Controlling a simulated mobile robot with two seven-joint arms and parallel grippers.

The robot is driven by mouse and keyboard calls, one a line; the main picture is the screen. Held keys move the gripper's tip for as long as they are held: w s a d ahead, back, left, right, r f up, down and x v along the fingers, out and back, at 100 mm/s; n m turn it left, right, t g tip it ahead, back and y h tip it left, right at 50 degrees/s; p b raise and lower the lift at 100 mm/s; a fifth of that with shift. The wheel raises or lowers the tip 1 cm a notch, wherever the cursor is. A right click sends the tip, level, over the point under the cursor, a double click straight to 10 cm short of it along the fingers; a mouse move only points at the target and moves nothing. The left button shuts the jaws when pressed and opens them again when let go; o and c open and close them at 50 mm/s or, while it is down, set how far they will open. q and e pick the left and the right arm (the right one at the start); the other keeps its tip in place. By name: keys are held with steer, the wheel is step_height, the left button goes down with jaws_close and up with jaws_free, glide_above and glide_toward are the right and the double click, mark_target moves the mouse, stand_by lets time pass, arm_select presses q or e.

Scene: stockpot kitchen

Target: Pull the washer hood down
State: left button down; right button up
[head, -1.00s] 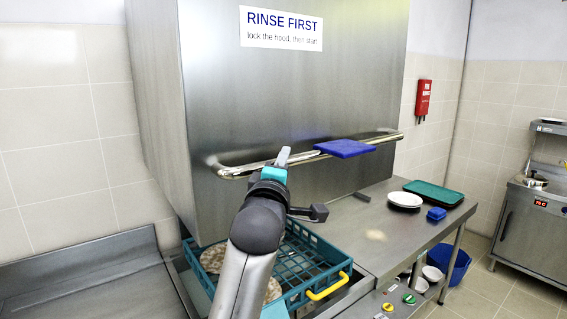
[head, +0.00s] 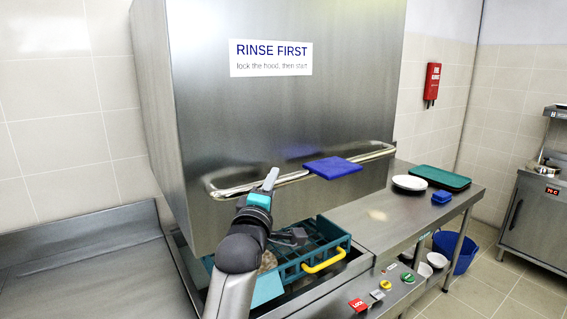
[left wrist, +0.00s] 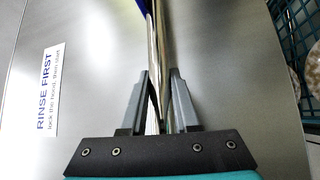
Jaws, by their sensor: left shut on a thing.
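The washer hood (head: 280,100) is a large steel box with a "RINSE FIRST" sign (head: 270,58). A long bar handle (head: 375,155) runs across its lower front. My left gripper (head: 270,180) is at the left part of the handle. In the left wrist view, the fingers of my left gripper (left wrist: 160,100) are shut on the handle bar (left wrist: 158,40). The hood's lower edge is just above the teal rack (head: 322,253), which partly shows below it. My right gripper is not in view.
A blue cloth (head: 332,167) hangs over the handle. Red, yellow and green controls (head: 386,284) sit on the front panel. A white plate (head: 409,183), a green tray (head: 440,178) and a blue sponge-like block (head: 442,197) are on the right counter. The left counter (head: 90,270) is bare.

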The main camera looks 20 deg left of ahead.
arm_select(q)
step_height(320, 180, down, 29)
steer(key=b, duration=1.4)
steer(key=c, duration=0.7)
jaws_free()
steer(key=shift+o, duration=0.2)
steer(key=s+d+f+p, duration=0.1)
steer(key=s+f+p, duration=0.1)
steer(key=s, duration=1.3)
steer(key=shift+d, duration=0.4)
